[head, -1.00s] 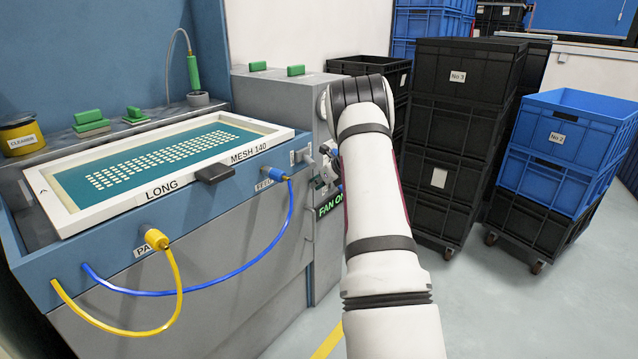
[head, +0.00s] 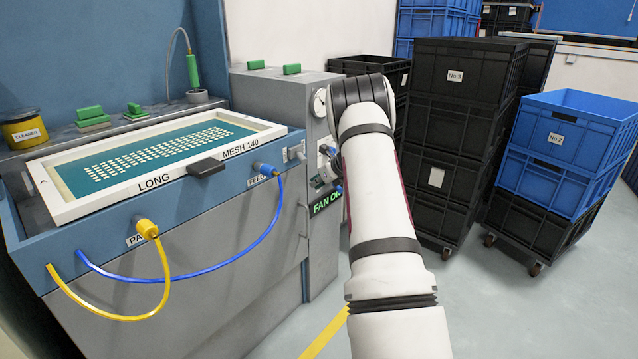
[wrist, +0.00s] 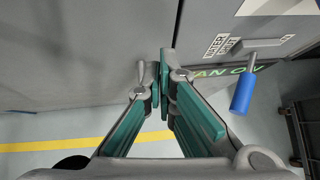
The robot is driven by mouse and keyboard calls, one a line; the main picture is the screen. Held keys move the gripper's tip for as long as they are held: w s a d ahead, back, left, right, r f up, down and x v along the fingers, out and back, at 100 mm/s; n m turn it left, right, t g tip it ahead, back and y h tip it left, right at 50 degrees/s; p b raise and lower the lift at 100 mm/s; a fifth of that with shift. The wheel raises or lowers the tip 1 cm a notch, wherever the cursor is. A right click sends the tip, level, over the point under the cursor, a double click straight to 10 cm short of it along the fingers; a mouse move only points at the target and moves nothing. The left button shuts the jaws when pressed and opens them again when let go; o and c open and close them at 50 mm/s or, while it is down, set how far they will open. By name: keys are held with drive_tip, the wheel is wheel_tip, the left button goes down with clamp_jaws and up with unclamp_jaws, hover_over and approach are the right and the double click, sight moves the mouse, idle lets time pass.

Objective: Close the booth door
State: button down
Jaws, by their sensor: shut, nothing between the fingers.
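The booth is the blue and grey unit at the left of the head view, with its grey front face (head: 215,260) below the screen. I cannot tell clearly which panel is its door, or whether it is open. A small grey handle (head: 303,222) shows near the front's right edge. In the wrist view my gripper (wrist: 163,88), with teal finger pads, is shut and empty in front of grey panels (wrist: 75,55). A small grey lever-like piece (wrist: 141,72) shows beside its left fingertip; I cannot tell whether they touch. The arm hides the gripper in the head view.
A blue-handled valve (wrist: 242,92) sticks out right of my fingers, near the green FAN ON sign (head: 327,202). Yellow (head: 165,285) and blue (head: 230,252) hoses hang off the booth's front. Crate stacks (head: 455,130) stand at right. Grey floor (head: 480,315) is clear in front.

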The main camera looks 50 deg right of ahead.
drive_tip(key=d+p+v, duration=0.1)
drive_tip(key=p+v, duration=0.1)
drive_tip(key=v, duration=0.8)
drive_tip(key=shift+s+d, duration=0.15)
drive_tip(key=shift+s, duration=0.3)
